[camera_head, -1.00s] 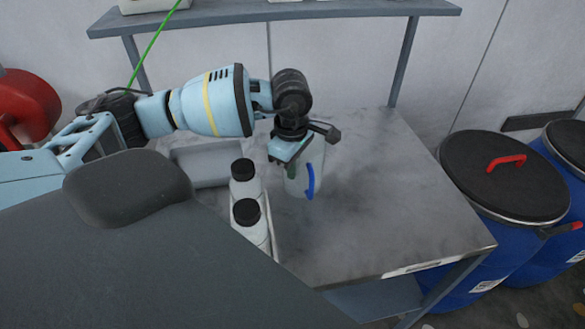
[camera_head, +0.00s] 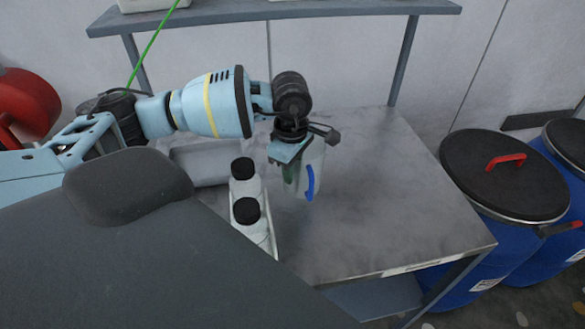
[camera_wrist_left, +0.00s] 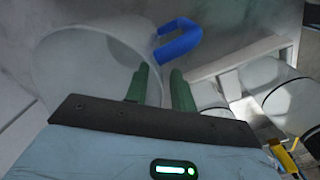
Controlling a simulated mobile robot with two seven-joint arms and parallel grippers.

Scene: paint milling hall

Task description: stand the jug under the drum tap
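The jug (camera_head: 318,162) is a pale, translucent vessel with a blue handle (camera_head: 310,184). It is at the middle of the grey table, partly hidden by my left gripper. My left gripper (camera_head: 291,178) points down at the jug's side and overlaps it. In the left wrist view the jug's pale body (camera_wrist_left: 85,65) is at upper left, its blue handle at upper right. The two green fingers (camera_wrist_left: 160,78) are close together with a narrow gap at the jug's edge. Whether they grip its wall is unclear. My right gripper and the drum tap are not in view.
Two white bottles with black caps (camera_head: 246,211) stand left of the jug, beside a grey tray (camera_head: 205,168). The table's right side (camera_head: 400,200) is clear. Blue drums with black lids (camera_head: 500,180) stand right of the table. A shelf (camera_head: 300,12) runs above the back.

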